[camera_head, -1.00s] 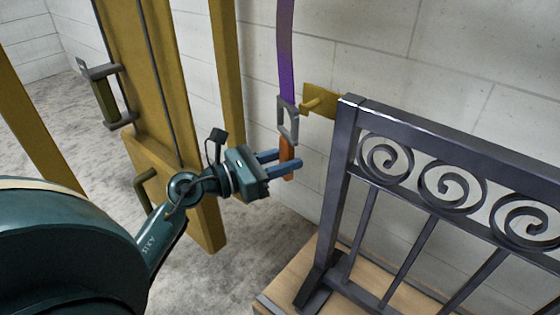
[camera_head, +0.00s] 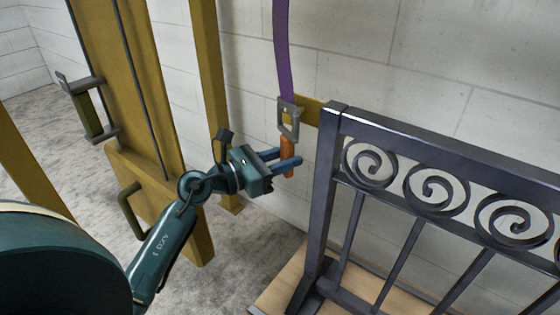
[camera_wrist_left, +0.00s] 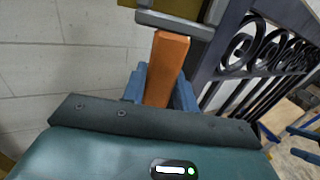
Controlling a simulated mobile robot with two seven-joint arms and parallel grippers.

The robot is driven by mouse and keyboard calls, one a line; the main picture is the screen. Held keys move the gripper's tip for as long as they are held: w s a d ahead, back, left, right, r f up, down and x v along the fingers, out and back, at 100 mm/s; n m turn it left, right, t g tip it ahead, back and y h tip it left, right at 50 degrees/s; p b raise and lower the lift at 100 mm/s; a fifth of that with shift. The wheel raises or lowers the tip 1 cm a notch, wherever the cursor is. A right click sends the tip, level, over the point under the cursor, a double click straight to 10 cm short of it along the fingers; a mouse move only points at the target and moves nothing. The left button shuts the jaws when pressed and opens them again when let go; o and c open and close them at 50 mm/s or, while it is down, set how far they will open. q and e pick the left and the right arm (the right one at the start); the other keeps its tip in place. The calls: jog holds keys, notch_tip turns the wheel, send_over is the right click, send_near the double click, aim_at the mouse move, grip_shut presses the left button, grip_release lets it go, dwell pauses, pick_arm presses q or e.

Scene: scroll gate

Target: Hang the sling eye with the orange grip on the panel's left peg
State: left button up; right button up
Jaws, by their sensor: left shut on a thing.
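My left gripper (camera_head: 284,165) is shut on the orange grip (camera_head: 288,150), which hangs upright below the grey rectangular sling eye (camera_head: 296,118). The purple sling strap (camera_head: 283,50) runs up from the eye and out of view. The eye is in front of the left end of the yellow panel (camera_head: 308,110). The panel's peg is not clear behind the eye, and I cannot tell whether the eye is around it. In the left wrist view the orange grip (camera_wrist_left: 166,65) stands between the blue fingers, with the eye (camera_wrist_left: 175,24) above.
A dark metal gate with scrolls (camera_head: 432,188) stands close right of the grip on a wooden base (camera_head: 280,285). Yellow posts (camera_head: 212,90) are on the left. Two blue bars (camera_wrist_left: 304,143) at the wrist view's right edge may be my right gripper, cut off.

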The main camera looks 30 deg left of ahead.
pick_arm(q)
jog(key=shift+w+d+r, duration=0.1)
jog(key=shift+w+d, duration=0.05)
jog(key=shift+w, duration=0.95)
jog(key=shift+w+d+f+b, duration=0.1)
jog(key=shift+w+f+b, duration=0.35)
jog(key=shift+w, duration=0.2)
jog(key=shift+w+f, duration=0.2)
jog(key=shift+f, duration=0.05)
pick_arm(e)
jog(key=shift+w+a+f+t, duration=0.1)
jog(key=shift+w+a+t, duration=0.1)
jog(key=shift+t, duration=0.3)
pick_arm(q)
jog(key=o, duration=1.1)
jog(key=shift+o, duration=0.2)
pick_arm(e)
jog(key=shift+w+d+y, duration=0.1)
jog(key=shift+y, duration=0.2)
pick_arm(q)
jog(key=shift+o, duration=0.6)
jog(key=shift+o, duration=0.7)
